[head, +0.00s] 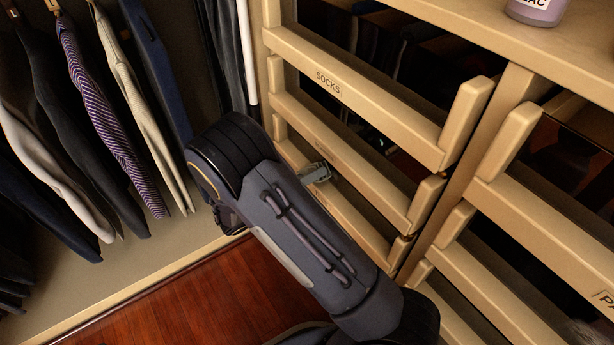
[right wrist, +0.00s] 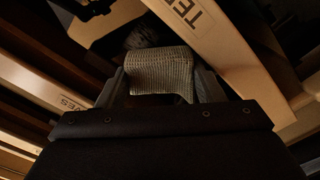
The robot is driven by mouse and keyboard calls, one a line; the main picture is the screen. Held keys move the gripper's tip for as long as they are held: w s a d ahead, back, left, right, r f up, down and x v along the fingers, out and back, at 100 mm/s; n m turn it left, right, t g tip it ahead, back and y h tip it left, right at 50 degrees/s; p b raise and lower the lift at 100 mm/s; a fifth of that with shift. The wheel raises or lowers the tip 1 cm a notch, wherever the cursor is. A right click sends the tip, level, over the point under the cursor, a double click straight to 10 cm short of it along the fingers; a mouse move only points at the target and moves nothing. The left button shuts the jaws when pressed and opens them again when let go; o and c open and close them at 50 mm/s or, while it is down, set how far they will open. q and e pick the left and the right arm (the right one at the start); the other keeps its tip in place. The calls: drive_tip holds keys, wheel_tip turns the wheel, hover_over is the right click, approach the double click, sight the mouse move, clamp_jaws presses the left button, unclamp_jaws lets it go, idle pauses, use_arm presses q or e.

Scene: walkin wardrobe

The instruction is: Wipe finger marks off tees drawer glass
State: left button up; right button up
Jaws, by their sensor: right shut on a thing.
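My right gripper (right wrist: 162,88) is shut on a grey-green ribbed cloth (right wrist: 160,68), which spans between its fingers in the right wrist view. In the head view a small part of the cloth (head: 315,173) shows beside the drawer stack, past my right arm, which hides most of the gripper. A wooden drawer front (right wrist: 215,40) with a partly visible label ending in "TES" or "TEES" runs close to the cloth's right. The glass near the cloth is dark, and finger marks cannot be made out. Whether the cloth touches the glass cannot be told. My left gripper is not in view.
The drawer front labelled SOCKS (head: 350,95) is above the cloth in the head view. Another drawer column (head: 545,215) stands to the right. A lilac jar (head: 537,10) is on the top. Clothes (head: 95,120) hang at the left. The wooden floor (head: 165,300) is clear.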

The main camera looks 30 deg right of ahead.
drive_tip(key=shift+d, duration=0.55)
drive_tip(key=shift+s+b, duration=0.4)
drive_tip(key=shift+s, duration=1.55)
drive_tip(key=shift+d, duration=0.2)
drive_tip(key=shift+w+b, duration=0.65)
drive_tip(key=shift+w, duration=1.4)
drive_tip(key=shift+c, duration=0.3)
drive_tip(key=shift+a, duration=0.65)
drive_tip(key=shift+s+a+b, duration=0.15)
drive_tip(key=shift+a+b, duration=0.15)
drive_tip(key=shift+a, duration=0.9)
drive_tip(key=shift+s+a+b, duration=0.1)
drive_tip(key=shift+a+b, duration=0.2)
drive_tip(key=shift+a, duration=0.85)
